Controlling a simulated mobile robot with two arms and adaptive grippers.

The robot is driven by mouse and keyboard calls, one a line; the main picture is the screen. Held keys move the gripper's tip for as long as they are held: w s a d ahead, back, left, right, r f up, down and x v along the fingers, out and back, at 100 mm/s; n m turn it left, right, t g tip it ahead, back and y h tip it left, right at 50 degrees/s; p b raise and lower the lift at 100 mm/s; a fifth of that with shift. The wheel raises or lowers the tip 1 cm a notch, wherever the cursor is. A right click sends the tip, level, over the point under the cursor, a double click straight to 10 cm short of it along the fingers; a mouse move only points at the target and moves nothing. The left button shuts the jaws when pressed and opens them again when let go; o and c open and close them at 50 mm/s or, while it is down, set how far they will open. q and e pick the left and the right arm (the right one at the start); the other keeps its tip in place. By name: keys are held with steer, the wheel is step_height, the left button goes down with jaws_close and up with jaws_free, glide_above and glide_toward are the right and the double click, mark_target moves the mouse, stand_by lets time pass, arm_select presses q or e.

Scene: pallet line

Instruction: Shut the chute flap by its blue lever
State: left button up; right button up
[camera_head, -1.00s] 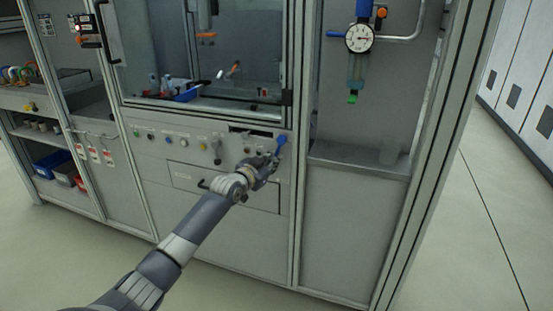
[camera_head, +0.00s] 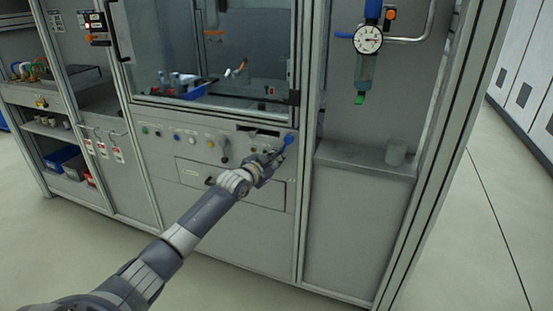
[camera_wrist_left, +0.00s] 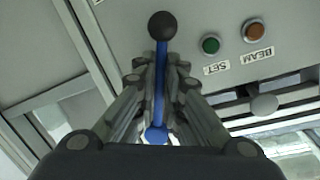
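The blue lever (camera_head: 288,138) is on the grey front panel, right of a dark slot. In the left wrist view it is a thin blue rod (camera_wrist_left: 159,90) with a black ball at its upper end and a wider blue part at its lower end. My left gripper (camera_head: 279,151) is at the lever. In the wrist view its two fingers (camera_wrist_left: 163,78) lie close along both sides of the rod and look shut on it. The chute flap cannot be made out clearly; a dark slot (camera_head: 258,131) shows beside the lever. My right gripper is out of view.
Green (camera_wrist_left: 210,44) and orange (camera_wrist_left: 255,30) buttons sit beside the lever, with several more along the panel. A window is above, a drawer front (camera_head: 190,172) below, and a frame post (camera_head: 305,120) just right.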

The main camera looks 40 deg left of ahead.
arm_select(q)
steer(key=o, duration=0.3)
steer(key=shift+o, duration=0.2)
steer(key=s+d+r, duration=0.1)
steer(key=s+r, duration=0.1)
steer(key=s, duration=1)
stand_by(0.3)
